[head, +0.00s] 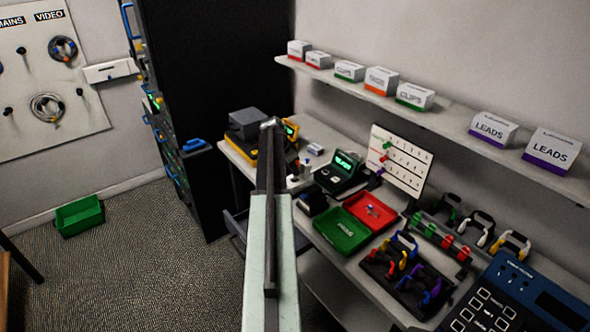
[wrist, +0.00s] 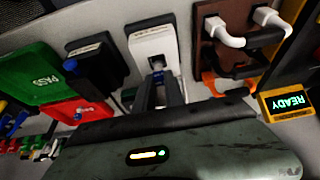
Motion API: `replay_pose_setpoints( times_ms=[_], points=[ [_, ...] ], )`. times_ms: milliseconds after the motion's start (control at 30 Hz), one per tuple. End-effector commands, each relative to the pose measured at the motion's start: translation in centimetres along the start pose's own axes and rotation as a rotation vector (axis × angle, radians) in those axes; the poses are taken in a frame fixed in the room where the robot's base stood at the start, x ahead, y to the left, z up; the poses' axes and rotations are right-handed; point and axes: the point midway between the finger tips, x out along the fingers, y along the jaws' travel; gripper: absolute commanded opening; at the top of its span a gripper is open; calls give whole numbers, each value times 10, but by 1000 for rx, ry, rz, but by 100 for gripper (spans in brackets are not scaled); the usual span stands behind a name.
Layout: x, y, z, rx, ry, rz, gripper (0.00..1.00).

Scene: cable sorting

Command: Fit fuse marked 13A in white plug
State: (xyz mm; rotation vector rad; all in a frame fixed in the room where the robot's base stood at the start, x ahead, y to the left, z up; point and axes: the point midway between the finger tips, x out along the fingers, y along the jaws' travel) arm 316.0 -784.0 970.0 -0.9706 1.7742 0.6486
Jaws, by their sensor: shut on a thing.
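The white plug (wrist: 153,44) lies in the upper middle of the wrist view, with a label on top and an open slot at its near end. My gripper (wrist: 160,76) is at that slot, its dark fingers close together. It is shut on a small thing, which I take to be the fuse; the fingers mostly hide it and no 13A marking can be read. I cannot tell whether the fuse touches the slot. In the head view my gripper (head: 270,123) reaches over the far end of the bench, and my arm covers part of that area.
A black plug-like block (wrist: 92,62) stands left of the white plug. A brown block with white connectors (wrist: 226,42) and a READY display (wrist: 286,103) are to the right. A green PASS tray (head: 341,229) and a red tray (head: 371,211) sit on the bench.

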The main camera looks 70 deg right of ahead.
Motion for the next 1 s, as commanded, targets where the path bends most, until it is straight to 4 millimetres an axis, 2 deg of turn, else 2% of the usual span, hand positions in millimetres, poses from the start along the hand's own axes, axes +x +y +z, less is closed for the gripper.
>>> replay_pose_setpoints(
  times_ms=[1000],
  points=[
    [9,1,2,2,0,1,0]
  ],
)
